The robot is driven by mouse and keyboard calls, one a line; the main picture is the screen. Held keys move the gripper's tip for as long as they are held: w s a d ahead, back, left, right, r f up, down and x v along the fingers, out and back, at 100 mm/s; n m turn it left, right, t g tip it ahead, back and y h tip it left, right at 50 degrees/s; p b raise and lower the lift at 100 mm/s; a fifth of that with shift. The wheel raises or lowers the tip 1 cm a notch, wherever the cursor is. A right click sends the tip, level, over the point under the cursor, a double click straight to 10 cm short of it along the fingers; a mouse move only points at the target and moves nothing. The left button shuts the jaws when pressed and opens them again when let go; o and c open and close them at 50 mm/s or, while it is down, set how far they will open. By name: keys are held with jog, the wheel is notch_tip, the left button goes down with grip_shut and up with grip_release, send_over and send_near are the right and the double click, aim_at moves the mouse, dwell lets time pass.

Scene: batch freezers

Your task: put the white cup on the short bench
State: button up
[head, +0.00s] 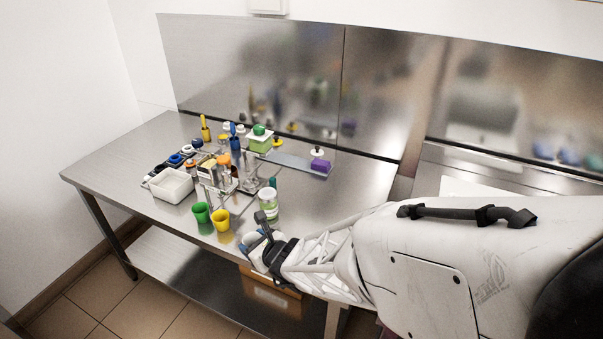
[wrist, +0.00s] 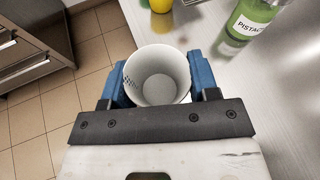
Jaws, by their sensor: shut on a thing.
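A white cup (wrist: 157,72) is between the blue fingers of my gripper (wrist: 158,88) in the wrist view. My gripper is shut on it, and its open mouth and empty inside face the camera. In the head view my gripper (head: 262,236) is at the front edge of a steel bench (head: 345,190), close to a jar with a green band. The cup is mostly hidden there by the gripper. In the wrist view the cup overlaps the bench's front edge, with floor to its left and bench top (wrist: 285,115) to its right.
A green cup (head: 201,212) and a yellow cup (head: 221,220) stand near the front edge. The pistachio jar (head: 268,204) is close to my gripper. A white tub (head: 171,186) and several bottles crowd the middle. The bench top is clear at far left and right of the jar.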

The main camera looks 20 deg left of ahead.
jog(key=w+a, duration=0.2)
jog(key=a, duration=0.1)
jog(key=w+a, duration=0.2)
jog(key=a, duration=0.1)
jog(key=w+a+f, duration=0.1)
jog(key=w+a, duration=0.2)
dwell(0.4)
jog(key=shift+f, duration=0.2)
jog(key=shift+f, duration=1.6)
jog(key=shift+f, duration=0.15)
jog(key=o, duration=0.9)
jog(key=shift+d, duration=0.15)
